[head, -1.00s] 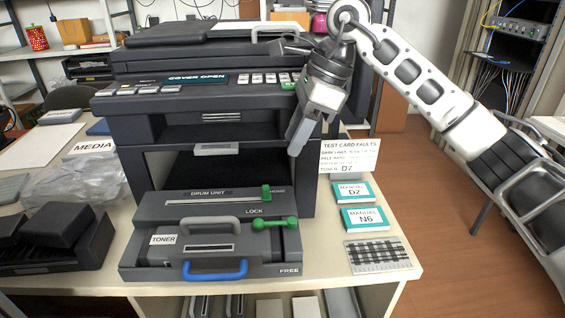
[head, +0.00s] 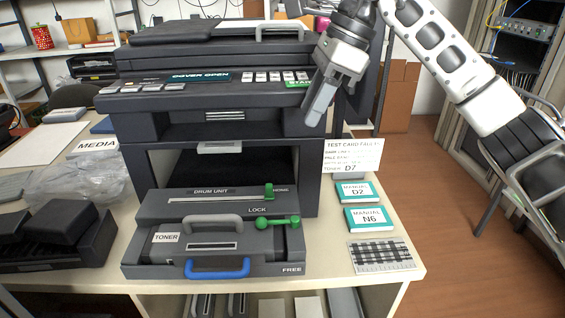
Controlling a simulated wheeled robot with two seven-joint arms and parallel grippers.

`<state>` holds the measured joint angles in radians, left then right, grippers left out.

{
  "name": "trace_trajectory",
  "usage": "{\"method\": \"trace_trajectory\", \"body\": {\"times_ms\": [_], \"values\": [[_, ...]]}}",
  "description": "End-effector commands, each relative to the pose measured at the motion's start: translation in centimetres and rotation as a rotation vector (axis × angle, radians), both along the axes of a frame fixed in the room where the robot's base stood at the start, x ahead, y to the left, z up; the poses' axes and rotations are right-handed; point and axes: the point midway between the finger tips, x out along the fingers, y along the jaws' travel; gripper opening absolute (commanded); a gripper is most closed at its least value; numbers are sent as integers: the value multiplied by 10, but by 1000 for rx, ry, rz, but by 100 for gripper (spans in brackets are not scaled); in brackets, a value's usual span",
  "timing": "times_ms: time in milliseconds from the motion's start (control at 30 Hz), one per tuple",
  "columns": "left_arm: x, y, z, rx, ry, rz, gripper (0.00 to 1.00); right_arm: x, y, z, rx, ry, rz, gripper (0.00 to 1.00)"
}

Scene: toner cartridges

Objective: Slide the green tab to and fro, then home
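The green tab (head: 269,192) stands upright at the right end of the pale slot (head: 215,199) on the grey drum unit (head: 160,208), beside the HOME mark. Below it, the green lock lever (head: 278,223) lies across the right side of the toner cartridge (head: 165,252), which has a blue handle (head: 217,268). My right gripper (head: 317,116) is in the air above and to the right of the tab, in front of the printer, touching nothing that I can see. Its fingers overlap from this angle, so their opening is unclear. My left gripper is not in view.
The printer (head: 225,110) with a COVER OPEN display rises behind the drum unit. A test card sign (head: 352,157), two manual boxes (head: 355,192) and a checked print (head: 381,256) are on the right. A plastic bag (head: 80,184) and dark units (head: 60,230) are on the left.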

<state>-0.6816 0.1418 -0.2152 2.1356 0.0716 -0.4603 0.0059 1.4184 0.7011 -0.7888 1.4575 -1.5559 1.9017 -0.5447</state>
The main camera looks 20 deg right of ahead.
Motion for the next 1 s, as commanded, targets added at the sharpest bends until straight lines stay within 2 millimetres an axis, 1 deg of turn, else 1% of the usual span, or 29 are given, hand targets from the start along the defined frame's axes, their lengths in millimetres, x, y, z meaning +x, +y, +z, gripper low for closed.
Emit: {"method": "trace_trajectory", "body": {"times_ms": [33, 67, 267, 367, 467, 800, 1000], "values": [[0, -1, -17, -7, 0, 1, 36, 1, 3, -9, 1, -3, 1, 36], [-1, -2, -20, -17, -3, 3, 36, 2, 4, -11, 2, -5, 2, 36], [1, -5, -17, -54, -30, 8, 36, 2, 11, -10, 0, 0, 2, 36], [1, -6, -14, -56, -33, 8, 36, 3, 14, -16, 0, 2, 3, 36], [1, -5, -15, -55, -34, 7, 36, 4, 20, -31, 0, 4, 5, 36], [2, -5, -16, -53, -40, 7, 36, 12, 47, -100, -1, 5, 4, 36], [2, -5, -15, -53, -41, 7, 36, 15, 60, -132, 0, 4, 5, 36]]}}
